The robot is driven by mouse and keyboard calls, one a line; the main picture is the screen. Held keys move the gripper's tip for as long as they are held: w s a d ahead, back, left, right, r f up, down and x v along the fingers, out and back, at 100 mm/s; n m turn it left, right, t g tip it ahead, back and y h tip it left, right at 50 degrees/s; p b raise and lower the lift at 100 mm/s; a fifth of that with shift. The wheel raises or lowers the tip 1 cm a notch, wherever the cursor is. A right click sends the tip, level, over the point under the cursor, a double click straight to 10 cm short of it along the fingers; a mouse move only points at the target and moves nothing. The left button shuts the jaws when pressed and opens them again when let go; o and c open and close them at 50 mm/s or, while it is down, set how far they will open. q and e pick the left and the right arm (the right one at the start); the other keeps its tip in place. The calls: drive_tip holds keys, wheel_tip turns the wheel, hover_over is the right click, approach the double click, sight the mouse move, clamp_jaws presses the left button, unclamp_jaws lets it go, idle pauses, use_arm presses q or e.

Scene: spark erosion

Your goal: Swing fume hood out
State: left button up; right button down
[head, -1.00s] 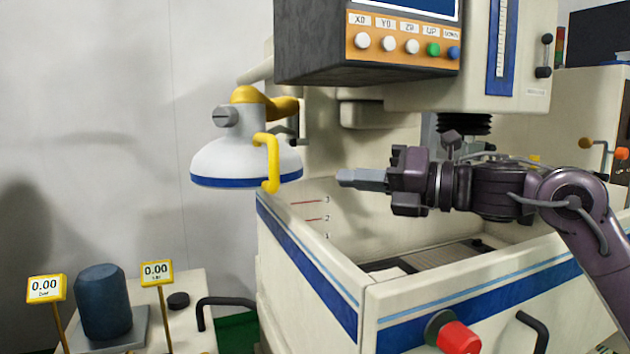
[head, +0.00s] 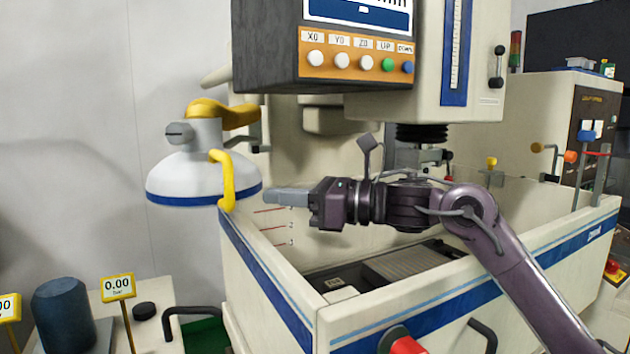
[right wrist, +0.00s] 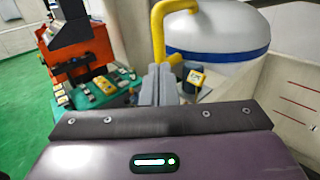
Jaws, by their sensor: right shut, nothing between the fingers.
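The fume hood (head: 190,172) is a white dome with a blue rim band, hanging from a yellow arm (head: 232,113) at the tank's left corner. Its yellow handle (head: 225,180) is on its right side. My right gripper (head: 268,196) is shut and empty, pointing left at the hood's right rim; I cannot tell whether it touches. In the right wrist view the shut fingers (right wrist: 160,85) point toward the lower part of the handle (right wrist: 158,35), with the hood (right wrist: 225,35) to its right. My left gripper is out of view.
The machine's open tank (head: 270,290) lies below my right arm, and the control panel (head: 350,62) hangs above. A side table holds a dark blue cylinder (head: 63,315) and a yellow display sign (head: 118,288). The wall left of the hood is clear.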

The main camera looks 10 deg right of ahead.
sight(234, 193)
drive_tip(key=p+x, duration=0.2)
drive_tip(key=x, duration=0.2)
drive_tip(key=shift+w+a, duration=0.1)
drive_tip(key=shift+a, duration=0.2)
drive_tip(key=shift+w+a, duration=0.1)
drive_tip(key=shift+a, duration=0.05)
